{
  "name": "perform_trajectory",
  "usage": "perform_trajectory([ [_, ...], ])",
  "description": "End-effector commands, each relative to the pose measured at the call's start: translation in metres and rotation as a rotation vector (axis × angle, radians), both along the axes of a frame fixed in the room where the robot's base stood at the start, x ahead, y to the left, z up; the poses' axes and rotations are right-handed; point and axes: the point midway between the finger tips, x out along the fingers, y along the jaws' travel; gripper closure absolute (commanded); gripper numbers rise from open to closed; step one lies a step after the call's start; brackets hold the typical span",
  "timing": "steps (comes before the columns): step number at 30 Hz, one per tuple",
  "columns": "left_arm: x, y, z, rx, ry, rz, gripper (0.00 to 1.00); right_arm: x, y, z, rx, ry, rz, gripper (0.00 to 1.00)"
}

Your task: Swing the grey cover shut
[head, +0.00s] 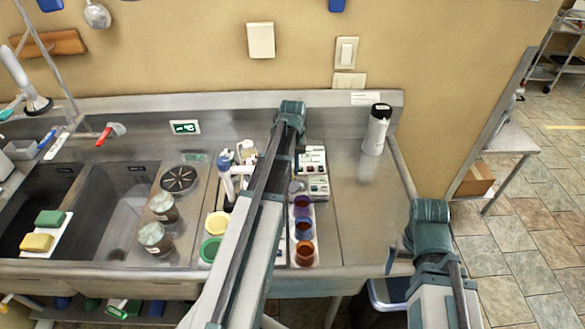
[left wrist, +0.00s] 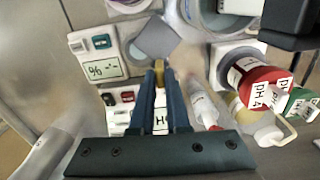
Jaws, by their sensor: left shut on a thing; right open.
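The grey cover (left wrist: 157,40) shows in the left wrist view as a flat square plate, turned cornerwise over a pale round part of a white device with a small screen (left wrist: 105,68). My left gripper (left wrist: 158,72) is shut on a small tan tab at the cover's near edge. How far the cover is open, I cannot tell. In the head view the white devices (head: 314,160) stand beside my left arm, which hides my left gripper. A small grey patch by them may be the cover. My right gripper (head: 392,260) is open and empty at the counter's front right edge, partly hidden by its arm.
Amber and purple cups (head: 303,228) stand in a row at the front. Bottles with red (left wrist: 265,78) and green caps are close to my left gripper's right. A white bottle with a black cap (head: 376,130) stands back right. The counter's right side is mostly clear.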

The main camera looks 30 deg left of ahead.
Motion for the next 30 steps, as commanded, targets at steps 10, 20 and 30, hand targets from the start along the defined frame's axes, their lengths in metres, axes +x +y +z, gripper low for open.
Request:
perform_trajectory([
  [10, -0.0002, -0.0001, -0.0001, 0.000, 0.000, 0.327, 1.00, 0.0000, 0.0000, -0.0001, 0.000, 0.000, 0.000, 0.01],
  [20, -0.0003, -0.0001, -0.0001, 0.000, 0.001, 0.608, 1.00, 0.0000, 0.0000, -0.0001, 0.000, 0.000, 0.000, 0.01],
  [30, -0.0002, -0.0002, -0.0001, 0.000, 0.001, 0.791, 1.00, 0.0000, 0.0000, -0.0001, 0.000, 0.000, 0.000, 0.01],
])
